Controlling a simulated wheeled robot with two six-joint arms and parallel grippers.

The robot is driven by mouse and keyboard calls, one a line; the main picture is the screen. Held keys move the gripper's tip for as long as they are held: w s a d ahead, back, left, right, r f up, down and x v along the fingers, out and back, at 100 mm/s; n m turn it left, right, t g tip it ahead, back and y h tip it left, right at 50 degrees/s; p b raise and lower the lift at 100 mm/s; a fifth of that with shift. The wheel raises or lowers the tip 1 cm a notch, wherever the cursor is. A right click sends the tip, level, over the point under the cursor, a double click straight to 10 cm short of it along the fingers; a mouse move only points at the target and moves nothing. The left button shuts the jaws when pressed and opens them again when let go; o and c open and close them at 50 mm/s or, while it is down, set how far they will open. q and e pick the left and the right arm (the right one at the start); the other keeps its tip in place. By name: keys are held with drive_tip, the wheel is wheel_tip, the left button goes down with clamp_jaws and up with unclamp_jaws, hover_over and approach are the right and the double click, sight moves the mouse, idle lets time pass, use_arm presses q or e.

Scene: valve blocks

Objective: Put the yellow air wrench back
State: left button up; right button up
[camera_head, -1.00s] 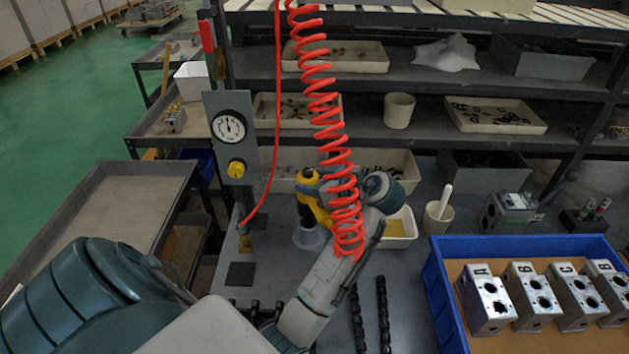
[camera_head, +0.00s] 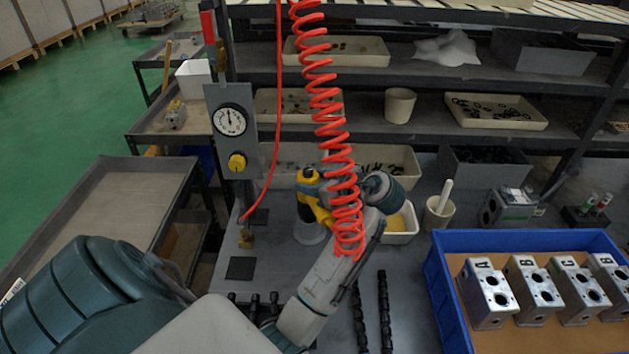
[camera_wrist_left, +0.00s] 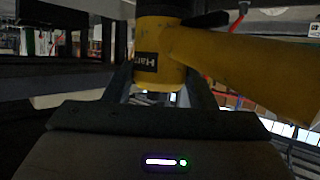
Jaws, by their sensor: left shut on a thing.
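The yellow air wrench (camera_head: 309,188) is at the back of the bench in the head view, partly covered by the red coiled hose (camera_head: 325,106). Its lower end is at a pale grey round holder (camera_head: 309,232); I cannot tell whether it rests in it. In the left wrist view the wrench's yellow body (camera_wrist_left: 215,62) with a black label fills the upper middle. My left gripper (camera_wrist_left: 158,88) is shut around the wrench body, a finger on each side. In the head view the hose and arm mostly hide this gripper. My right gripper is not in view.
A gauge panel (camera_head: 238,165) on a post stands left of the wrench. A cream tray (camera_head: 402,231) and a cup (camera_head: 437,214) are to its right. A blue crate (camera_head: 437,296) with lettered valve blocks is at the right. Black rods (camera_head: 384,310) lie in front.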

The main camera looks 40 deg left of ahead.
use_arm(q)
drive_tip(key=shift+s+d+f+b, duration=0.15)
drive_tip(key=shift+s+f+b, duration=0.2)
drive_tip(key=shift+f+b, duration=0.2)
drive_tip(key=o, duration=1.2)
drive_tip(key=shift+o, duration=0.9)
drive_tip(key=shift+d+f, duration=0.1)
